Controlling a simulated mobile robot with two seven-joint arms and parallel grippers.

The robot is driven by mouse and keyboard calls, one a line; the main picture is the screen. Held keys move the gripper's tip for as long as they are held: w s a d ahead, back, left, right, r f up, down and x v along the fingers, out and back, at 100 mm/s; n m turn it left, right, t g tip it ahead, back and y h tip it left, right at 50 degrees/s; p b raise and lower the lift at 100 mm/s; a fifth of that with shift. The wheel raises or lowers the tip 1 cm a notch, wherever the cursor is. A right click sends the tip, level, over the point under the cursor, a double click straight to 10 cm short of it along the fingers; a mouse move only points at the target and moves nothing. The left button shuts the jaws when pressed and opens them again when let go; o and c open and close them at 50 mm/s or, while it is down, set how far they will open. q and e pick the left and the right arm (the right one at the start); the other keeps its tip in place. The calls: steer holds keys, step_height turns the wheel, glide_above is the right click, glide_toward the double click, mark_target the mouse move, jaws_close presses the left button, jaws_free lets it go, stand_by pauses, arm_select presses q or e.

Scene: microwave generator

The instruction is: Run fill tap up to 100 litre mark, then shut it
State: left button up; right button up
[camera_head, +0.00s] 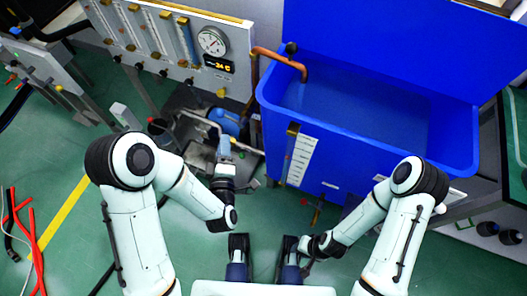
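The blue tank (459,150) stands at the upper right, its top open. The tank's inside is a flat blue, so I cannot tell the water level. My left gripper (224,146) points up-picture, left of the tank and apart from the tap; its finger opening is unclear. My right gripper (308,262) is low in front of the tank, partly hidden by its wrist.
A grey panel (130,30) with flow tubes, a round gauge (212,41) and a temperature display (218,64) stands at the upper left. Pipework and a blue pump (226,121) lie by my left gripper. Red hoses (38,240) lie on the green floor at left.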

mark_target(229, 118)
stand_by(0.7)
